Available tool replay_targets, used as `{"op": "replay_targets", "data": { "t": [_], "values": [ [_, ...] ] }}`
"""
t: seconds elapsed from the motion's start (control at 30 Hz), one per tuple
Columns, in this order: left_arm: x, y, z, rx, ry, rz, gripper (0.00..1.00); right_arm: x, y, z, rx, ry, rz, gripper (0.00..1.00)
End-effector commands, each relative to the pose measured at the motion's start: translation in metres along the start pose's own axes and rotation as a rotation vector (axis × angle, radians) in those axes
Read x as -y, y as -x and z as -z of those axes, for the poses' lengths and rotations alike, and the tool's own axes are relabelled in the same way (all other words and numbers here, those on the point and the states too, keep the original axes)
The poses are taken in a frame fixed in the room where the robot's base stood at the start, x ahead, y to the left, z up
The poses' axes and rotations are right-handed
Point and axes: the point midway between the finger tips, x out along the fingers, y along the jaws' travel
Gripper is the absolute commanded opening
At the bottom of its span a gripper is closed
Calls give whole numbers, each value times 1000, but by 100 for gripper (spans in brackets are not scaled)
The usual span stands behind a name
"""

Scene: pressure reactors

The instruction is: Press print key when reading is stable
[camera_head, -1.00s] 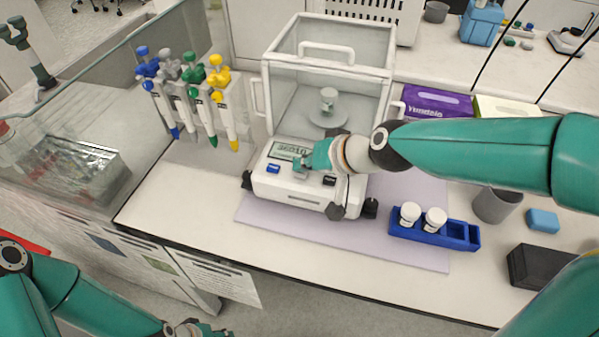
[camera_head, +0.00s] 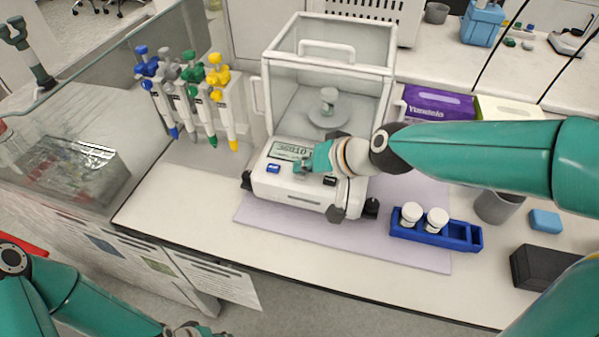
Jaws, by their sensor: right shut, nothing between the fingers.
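The white balance (camera_head: 290,196) stands on the bench with its glass draft shield (camera_head: 330,62) around the pan. A small white-capped vial (camera_head: 328,98) stands on the pan. The display (camera_head: 290,150) shows dark digits, too small to read surely and partly covered by my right gripper. The front panel has a blue key (camera_head: 273,168) and a dark key (camera_head: 330,180). My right gripper (camera_head: 302,169) is shut and empty, over the panel between these keys; contact cannot be told. My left gripper (camera_head: 194,330) is cut off at the bottom edge, its fingers unclear.
A blue rack (camera_head: 431,233) with two white-capped vials stands right of the balance on a lilac mat (camera_head: 330,235). Pipettes (camera_head: 197,100) hang on a stand at left. A grey cup (camera_head: 497,205), blue block (camera_head: 544,221) and black box (camera_head: 540,268) are at right.

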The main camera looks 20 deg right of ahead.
Motion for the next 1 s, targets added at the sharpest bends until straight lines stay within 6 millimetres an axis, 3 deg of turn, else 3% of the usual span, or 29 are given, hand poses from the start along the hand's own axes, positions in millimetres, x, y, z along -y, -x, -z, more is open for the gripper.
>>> {"op": "replay_targets", "data": {
  "t": [1.0],
  "values": [
    [-6,15,0,0,0,0,40,9,12,8,1,0,0,0]
  ]
}}
